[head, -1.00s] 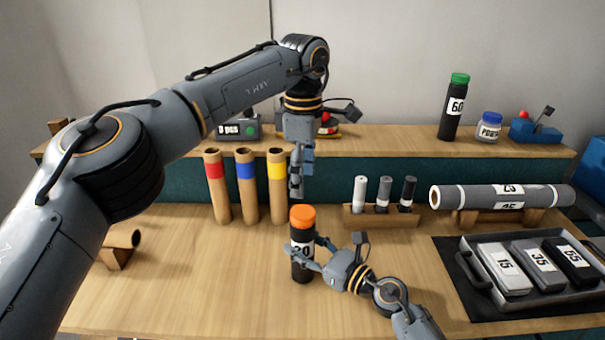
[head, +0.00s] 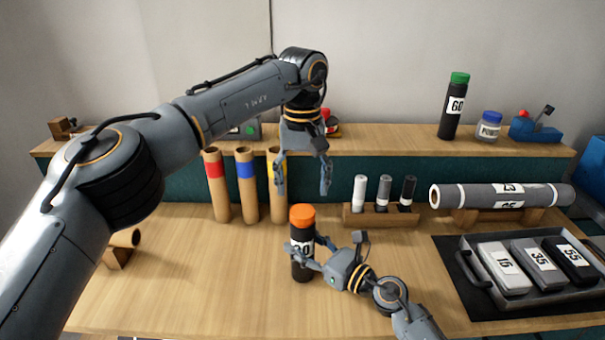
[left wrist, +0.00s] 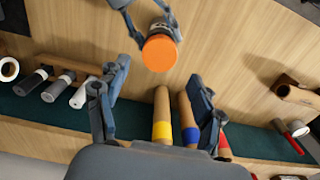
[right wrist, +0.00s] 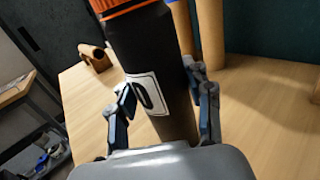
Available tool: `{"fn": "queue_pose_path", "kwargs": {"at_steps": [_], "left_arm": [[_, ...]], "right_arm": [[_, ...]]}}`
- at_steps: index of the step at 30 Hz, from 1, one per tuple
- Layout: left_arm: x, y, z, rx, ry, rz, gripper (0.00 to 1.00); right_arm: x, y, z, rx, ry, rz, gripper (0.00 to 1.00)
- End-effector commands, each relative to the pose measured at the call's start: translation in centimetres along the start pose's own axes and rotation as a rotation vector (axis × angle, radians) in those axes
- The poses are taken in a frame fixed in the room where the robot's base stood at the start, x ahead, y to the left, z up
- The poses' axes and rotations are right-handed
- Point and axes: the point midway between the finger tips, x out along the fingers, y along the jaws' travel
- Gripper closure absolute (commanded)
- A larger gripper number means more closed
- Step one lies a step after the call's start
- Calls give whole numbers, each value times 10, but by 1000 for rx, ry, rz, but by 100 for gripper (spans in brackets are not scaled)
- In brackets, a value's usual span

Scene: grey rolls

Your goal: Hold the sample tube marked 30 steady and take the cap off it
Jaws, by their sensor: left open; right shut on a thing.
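The sample tube (head: 302,262) is black with an orange cap (head: 302,216) on top and stands upright on the bench; its label is partly covered, with a 0 showing. My right gripper (head: 314,258) is shut on the tube's body from the right. The tube also fills the middle of the right wrist view (right wrist: 155,70), between the fingers. My left gripper (head: 303,190) is open and empty, pointing down above the tube and apart from the cap. In the left wrist view the cap (left wrist: 160,53) shows beyond the open fingers.
Tan tubes with red, blue and yellow bands (head: 246,190) stand behind to the left. A wooden rack (head: 380,217) holds three small vials. A grey roll (head: 500,197) lies on a stand at right, near a tray (head: 480,285) of numbered blocks. The bench's front left is clear.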

Motion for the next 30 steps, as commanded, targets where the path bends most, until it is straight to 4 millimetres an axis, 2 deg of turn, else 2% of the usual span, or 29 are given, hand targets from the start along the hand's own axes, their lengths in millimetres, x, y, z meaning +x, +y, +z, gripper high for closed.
{"fn": "queue_pose_path", "kwargs": {"at_steps": [6,10,15,22,23,30], "left_arm": [[36,0,0,-1,-2,-1,32],[50,0,0,-3,-1,0,32],[58,0,0,-3,0,0,32],[58,0,0,-3,1,0,32],[58,0,0,-3,1,0,37],[58,0,0,-3,1,0,85]], "right_arm": [[0,0,-1,1,2,0,100],[0,0,-1,1,2,0,100],[0,0,-1,1,1,0,100],[0,0,-1,1,1,0,100],[0,0,-1,1,1,0,100],[0,0,-1,1,1,0,100]]}}
